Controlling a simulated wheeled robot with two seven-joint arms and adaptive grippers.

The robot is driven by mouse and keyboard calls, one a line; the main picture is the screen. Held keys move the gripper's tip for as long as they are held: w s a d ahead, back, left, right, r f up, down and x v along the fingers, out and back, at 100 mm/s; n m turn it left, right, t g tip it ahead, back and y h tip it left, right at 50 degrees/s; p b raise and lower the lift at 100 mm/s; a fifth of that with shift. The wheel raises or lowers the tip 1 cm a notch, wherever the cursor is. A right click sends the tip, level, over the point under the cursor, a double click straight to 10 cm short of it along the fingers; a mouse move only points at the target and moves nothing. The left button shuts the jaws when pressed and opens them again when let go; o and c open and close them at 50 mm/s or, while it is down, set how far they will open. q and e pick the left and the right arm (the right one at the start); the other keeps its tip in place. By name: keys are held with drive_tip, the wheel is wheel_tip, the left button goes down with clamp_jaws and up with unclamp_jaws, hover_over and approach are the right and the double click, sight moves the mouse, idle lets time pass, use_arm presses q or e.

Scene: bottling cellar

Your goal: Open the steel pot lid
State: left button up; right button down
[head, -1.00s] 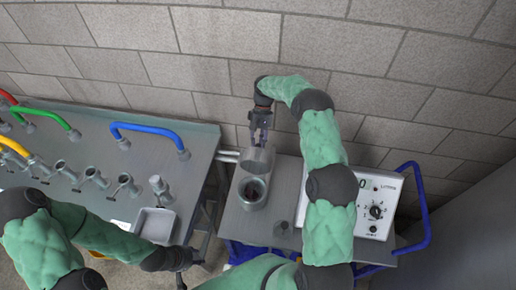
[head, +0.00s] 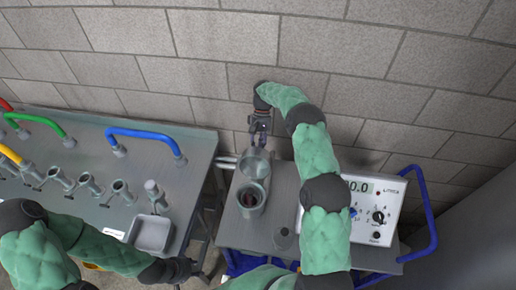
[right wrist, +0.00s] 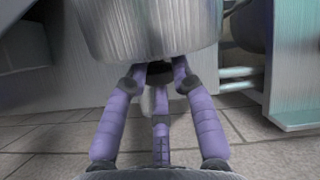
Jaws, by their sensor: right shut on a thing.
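The steel pot (head: 247,209) stands on the steel cart with its round mouth uncovered and dark inside. Its lid (head: 255,164) is swung back towards the wall, its round inner face showing. My right gripper (head: 258,133) is at the lid's far edge and shut on it. In the right wrist view my right gripper's fingers (right wrist: 163,68) meet under a curved steel piece (right wrist: 150,28); the grip itself is partly hidden. My left gripper (head: 196,268) hangs low by the bench's front corner, away from the pot; its jaws are too unclear to read.
A white control box (head: 371,216) with dials and a display stands right of the pot, partly behind my right arm. The left bench (head: 120,165) carries coloured handles, several steel spouts and a small tray (head: 151,234). The block wall is close behind the cart.

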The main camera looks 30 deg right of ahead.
use_arm(q)
drive_tip(key=shift+f, duration=0.1)
use_arm(e)
drive_tip(key=shift+d+f, duration=0.2)
drive_tip(key=shift+f, duration=0.5)
drive_tip(key=c, duration=1.2)
unclamp_jaws()
drive_tip(key=shift+c, duration=0.2)
drive_tip(key=o, duration=0.3)
drive_tip(key=shift+w+d+f, duration=0.2)
use_arm(q)
drive_tip(key=shift+w+d, duration=0.2)
drive_tip(key=shift+w, duration=0.05)
use_arm(e)
drive_tip(key=shift+o, duration=0.2)
drive_tip(key=v, duration=0.8)
